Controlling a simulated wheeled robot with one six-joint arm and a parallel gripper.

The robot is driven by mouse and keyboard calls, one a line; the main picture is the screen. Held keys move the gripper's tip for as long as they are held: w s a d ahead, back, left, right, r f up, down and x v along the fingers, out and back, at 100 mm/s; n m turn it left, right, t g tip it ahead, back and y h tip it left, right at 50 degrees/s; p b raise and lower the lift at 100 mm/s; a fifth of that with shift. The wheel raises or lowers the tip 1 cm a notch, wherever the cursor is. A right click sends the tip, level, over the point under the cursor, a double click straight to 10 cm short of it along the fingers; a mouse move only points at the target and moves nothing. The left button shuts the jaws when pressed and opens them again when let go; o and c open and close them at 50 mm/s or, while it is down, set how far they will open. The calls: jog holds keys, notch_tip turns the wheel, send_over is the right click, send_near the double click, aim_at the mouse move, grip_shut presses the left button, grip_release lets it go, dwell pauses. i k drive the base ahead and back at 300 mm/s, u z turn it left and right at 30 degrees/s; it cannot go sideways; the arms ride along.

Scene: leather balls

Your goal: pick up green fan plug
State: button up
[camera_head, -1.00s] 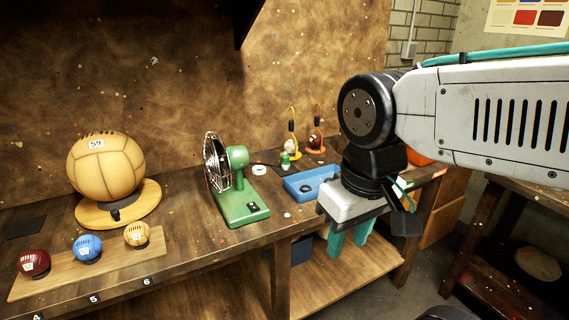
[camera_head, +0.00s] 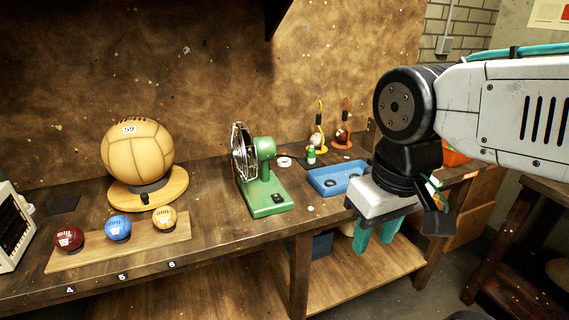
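A green desk fan (camera_head: 266,185) with a round metal guard stands on the wooden workbench (camera_head: 218,235). A small green and white item (camera_head: 311,154) sits at the back of the bench, right of the fan; it is too small to tell whether it is the plug. No cord or plug can be clearly made out at the fan. My gripper (camera_head: 375,240) points down in front of the bench's front edge, right of the fan and in front of the blue tray. Its two teal fingers are apart with nothing between them.
A blue tray (camera_head: 324,191) with small dark parts lies right of the fan. A large tan ball (camera_head: 138,158) sits on a round stand to the left. Several small balls rest on a wooden board (camera_head: 70,261). A lower shelf (camera_head: 345,268) lies beneath the bench.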

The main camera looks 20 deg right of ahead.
aim_at(311, 158)
jog(key=k, duration=0.55)
jog(key=z, duration=0.8)
jog(key=i, duration=1.9)
jog(key=u, duration=0.8)
